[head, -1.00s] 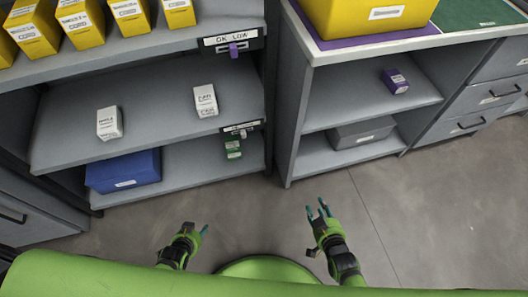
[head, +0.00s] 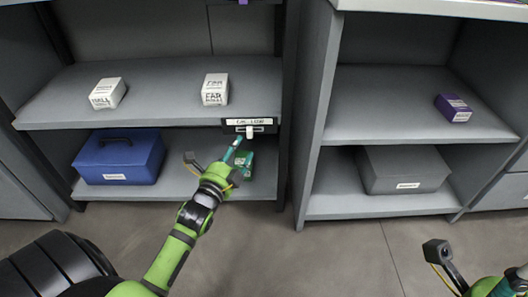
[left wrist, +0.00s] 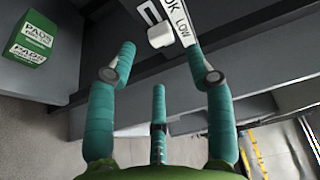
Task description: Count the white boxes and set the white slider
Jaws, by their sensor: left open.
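Two white boxes stand apart on the left unit's upper visible shelf: a left one (head: 107,93) and a right one (head: 215,89). The white slider (head: 250,131) sits on a dark plate under an OK/LOW label at that shelf's front right edge. My left gripper (head: 236,144) is open just below the slider. In the left wrist view the slider (left wrist: 160,36) shows ahead, between the spread teal fingers (left wrist: 160,78); contact is not visible. My right gripper (head: 516,276) is partly cut off at the lower right, its opening unclear.
A green box (head: 241,163), marked PADS in the left wrist view (left wrist: 33,40), stands behind my left gripper on the lower shelf. A blue case (head: 120,157) is at its left. The right unit holds a purple box (head: 453,108) and a grey case (head: 403,169).

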